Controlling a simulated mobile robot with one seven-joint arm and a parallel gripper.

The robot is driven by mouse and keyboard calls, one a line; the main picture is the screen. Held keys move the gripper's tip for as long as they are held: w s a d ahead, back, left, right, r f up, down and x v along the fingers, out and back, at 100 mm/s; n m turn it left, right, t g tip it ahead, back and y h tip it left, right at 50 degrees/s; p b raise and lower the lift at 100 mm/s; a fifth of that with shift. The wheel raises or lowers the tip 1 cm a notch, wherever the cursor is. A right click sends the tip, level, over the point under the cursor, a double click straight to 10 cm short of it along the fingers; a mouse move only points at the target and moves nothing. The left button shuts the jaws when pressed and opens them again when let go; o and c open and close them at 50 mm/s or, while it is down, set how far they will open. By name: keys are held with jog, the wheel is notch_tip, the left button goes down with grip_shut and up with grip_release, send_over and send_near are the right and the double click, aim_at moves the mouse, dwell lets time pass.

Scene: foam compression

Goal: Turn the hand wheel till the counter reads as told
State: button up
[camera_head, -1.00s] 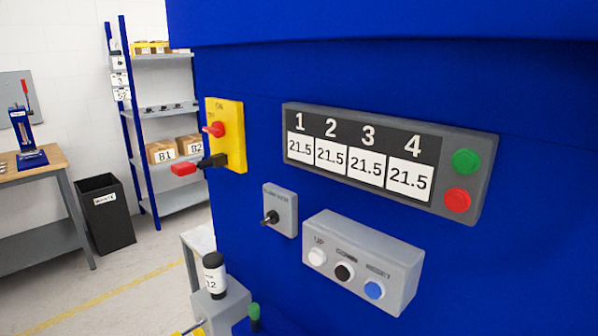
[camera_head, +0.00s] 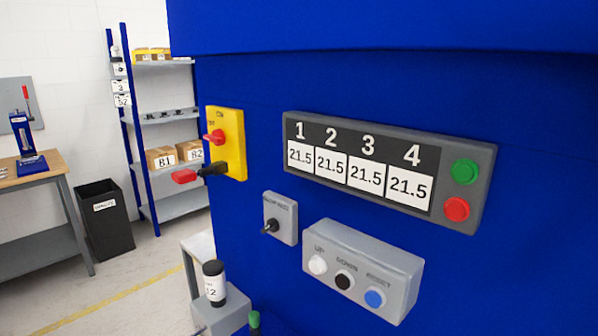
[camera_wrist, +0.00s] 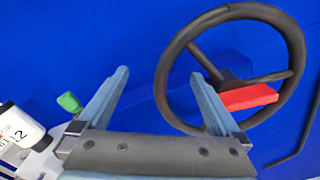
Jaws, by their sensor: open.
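The counter panel (camera_head: 383,170) on the blue machine reads 21.5 in each window under its numbers in the head view. The hand wheel (camera_wrist: 295,60), with a black rim and spokes, fills the right of the wrist view. My gripper (camera_wrist: 158,75) is open and empty. Its right finger overlaps the wheel's left part in the picture, and the left rim shows between the fingers. I cannot tell whether they touch. A red block (camera_wrist: 248,96) shows within the wheel's outline. The wheel and my gripper are not visible in the head view.
A button box (camera_head: 362,270), a small selector switch (camera_head: 281,218) and a yellow switch plate (camera_head: 227,143) stick out from the machine. A black-capped bottle (camera_head: 214,282) stands at lower left; a green knob (camera_wrist: 68,102) is left of my fingers. Shelves and a bin (camera_head: 106,220) stand further off.

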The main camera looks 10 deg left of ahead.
jog(key=p+v, duration=0.1)
jog(key=v, duration=0.4)
dwell(0.3)
